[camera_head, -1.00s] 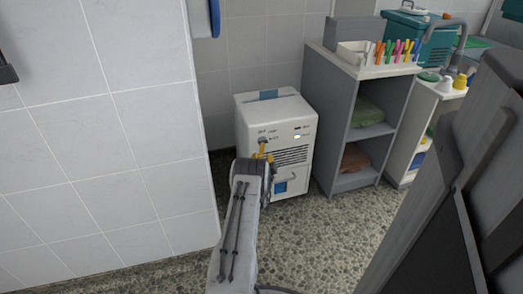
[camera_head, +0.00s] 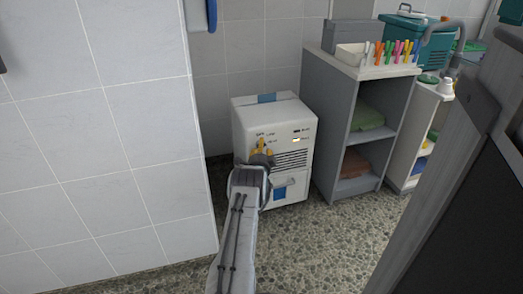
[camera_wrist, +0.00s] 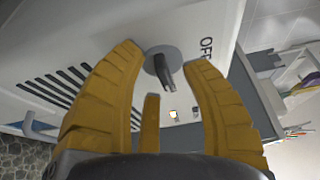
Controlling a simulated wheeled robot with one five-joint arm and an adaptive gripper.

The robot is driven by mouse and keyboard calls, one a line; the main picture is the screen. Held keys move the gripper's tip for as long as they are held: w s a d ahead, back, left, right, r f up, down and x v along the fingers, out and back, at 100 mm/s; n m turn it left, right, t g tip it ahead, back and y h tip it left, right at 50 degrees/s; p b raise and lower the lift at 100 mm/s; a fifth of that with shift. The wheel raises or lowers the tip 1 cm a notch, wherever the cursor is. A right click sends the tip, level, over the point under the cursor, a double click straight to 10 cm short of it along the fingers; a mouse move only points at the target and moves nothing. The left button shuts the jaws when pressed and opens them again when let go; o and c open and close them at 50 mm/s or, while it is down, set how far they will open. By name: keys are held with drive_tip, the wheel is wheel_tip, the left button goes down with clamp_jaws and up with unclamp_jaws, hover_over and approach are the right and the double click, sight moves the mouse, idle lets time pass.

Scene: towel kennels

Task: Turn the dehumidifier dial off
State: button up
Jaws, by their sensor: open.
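The white dehumidifier (camera_head: 290,112) stands on the floor against the tiled wall, with a blue patch on top and dark vent slots on its front. In the wrist view its grey round dial (camera_wrist: 163,66) has a dark raised handle, and the letters "OFF" show to its right. My gripper (camera_wrist: 165,60) has orange-yellow fingers, open, one on each side of the dial handle; I cannot tell whether they touch it. In the head view my gripper (camera_head: 262,144) is at the upper left of the dehumidifier's front and hides the dial.
A grey shelf unit (camera_head: 342,120) with folded green (camera_head: 366,118) and brown towels (camera_head: 360,163) stands right of the dehumidifier. A white tiled wall (camera_head: 100,150) is close on the left. Speckled floor (camera_head: 330,240) is free in front.

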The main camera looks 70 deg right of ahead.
drive_tip(key=shift+c, duration=0.2)
clamp_jaws()
idle(0.4)
drive_tip(key=shift+n+h, duration=0.6)
drive_tip(key=shift+n, duration=0.8)
drive_tip(key=shift+o, duration=0.2)
unclamp_jaws()
